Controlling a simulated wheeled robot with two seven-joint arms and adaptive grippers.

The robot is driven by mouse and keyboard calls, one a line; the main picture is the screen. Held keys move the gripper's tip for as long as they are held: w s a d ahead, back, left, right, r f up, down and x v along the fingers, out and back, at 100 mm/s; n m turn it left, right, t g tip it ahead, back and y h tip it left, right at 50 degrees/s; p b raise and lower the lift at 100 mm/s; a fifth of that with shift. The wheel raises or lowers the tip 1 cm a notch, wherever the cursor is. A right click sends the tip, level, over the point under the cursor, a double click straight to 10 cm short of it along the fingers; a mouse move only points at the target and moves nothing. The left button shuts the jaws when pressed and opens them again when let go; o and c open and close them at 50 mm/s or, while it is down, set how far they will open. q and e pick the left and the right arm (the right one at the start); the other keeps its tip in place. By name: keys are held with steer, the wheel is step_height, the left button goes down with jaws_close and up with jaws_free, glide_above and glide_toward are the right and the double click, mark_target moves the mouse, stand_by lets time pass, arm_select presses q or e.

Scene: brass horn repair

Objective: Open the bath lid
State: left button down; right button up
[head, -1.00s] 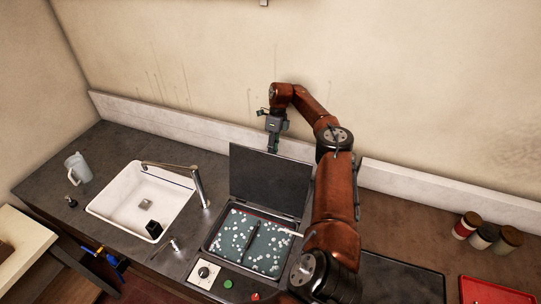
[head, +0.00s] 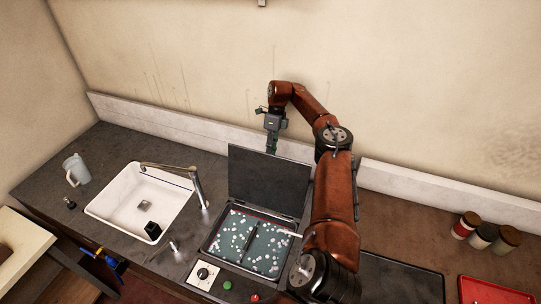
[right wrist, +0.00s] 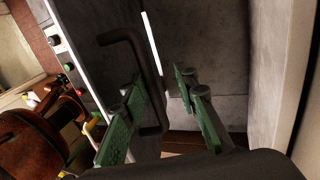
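The bath lid (head: 268,180) is a dark flat panel standing raised, tilted back at the rear edge of the bath (head: 208,246). The bath shows blue-green liquid with white flecks and a dark bar across it. My right gripper (head: 271,145) points down at the lid's top edge; its fingertips are partly hidden behind the lid. In the right wrist view, the green fingers (right wrist: 160,102) are spread, with a dark bar handle (right wrist: 150,80) running between them. The handle looks close to the left-hand finger, but I cannot tell whether they touch. My left gripper is not clearly visible.
A white sink (head: 118,210) with a tap (head: 192,178) lies left of the bath. A control dial (head: 203,274) and green and red buttons sit in front. Jars (head: 485,236) and a red tray (head: 492,290) are at right. The wall stands close behind my right gripper.

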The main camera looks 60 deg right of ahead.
step_height(320, 180, up, 10)
steer(key=shift+f, duration=0.25)
steer(key=shift+a+f, duration=0.1)
stand_by(0.6)
